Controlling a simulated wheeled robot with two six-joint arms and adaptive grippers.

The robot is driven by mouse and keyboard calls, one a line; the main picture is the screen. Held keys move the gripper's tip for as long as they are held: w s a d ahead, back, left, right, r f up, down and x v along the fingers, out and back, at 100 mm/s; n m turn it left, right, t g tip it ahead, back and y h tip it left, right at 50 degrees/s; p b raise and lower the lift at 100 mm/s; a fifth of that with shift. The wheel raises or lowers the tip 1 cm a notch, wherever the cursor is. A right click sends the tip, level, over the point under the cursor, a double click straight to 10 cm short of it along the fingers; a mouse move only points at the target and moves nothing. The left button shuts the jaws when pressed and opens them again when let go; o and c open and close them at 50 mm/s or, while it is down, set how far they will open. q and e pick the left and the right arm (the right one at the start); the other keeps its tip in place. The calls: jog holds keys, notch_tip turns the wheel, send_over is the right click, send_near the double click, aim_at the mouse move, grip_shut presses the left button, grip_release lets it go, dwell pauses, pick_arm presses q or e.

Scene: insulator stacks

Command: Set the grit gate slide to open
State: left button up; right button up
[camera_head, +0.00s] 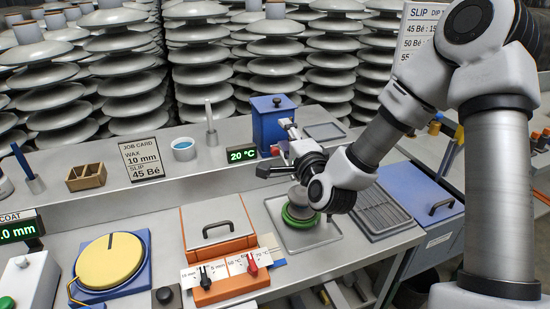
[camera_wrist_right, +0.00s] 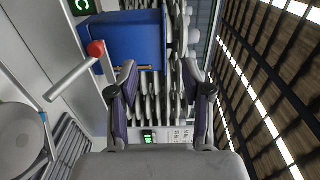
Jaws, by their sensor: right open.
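The blue box (camera_head: 268,122) stands on the back ledge, with a pale metal part (camera_head: 290,129) at its right side. In the right wrist view, the blue box (camera_wrist_right: 135,40) is at the upper left. A grey bar (camera_wrist_right: 72,78) with a red knob (camera_wrist_right: 96,48) shows in front of it; which part is the grit gate slide is not clear. My right gripper (camera_head: 279,150) is just in front of the box. In the right wrist view, my right gripper (camera_wrist_right: 160,72) has its fingers apart, with nothing between them. My left gripper is out of view.
Below my right wrist, a green ring with a grey piece (camera_head: 298,212) stands on a metal tray (camera_head: 322,238). An orange-based unit (camera_head: 218,232) with black and red levers is left of it. A green 20 °C display (camera_head: 241,154) is beside the blue box. Insulator stacks fill the background.

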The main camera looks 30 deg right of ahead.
notch_tip(320, 180, down, 2)
jog(key=w+d+f, duration=0.1)
jog(key=b, duration=0.1)
send_near(276, 153)
jog(key=a+x, duration=0.1)
jog(key=x, duration=0.7)
jog(key=d+p+x, duration=0.1)
jog(key=x, duration=0.2)
jog(key=shift+s, duration=0.2)
grip_shut()
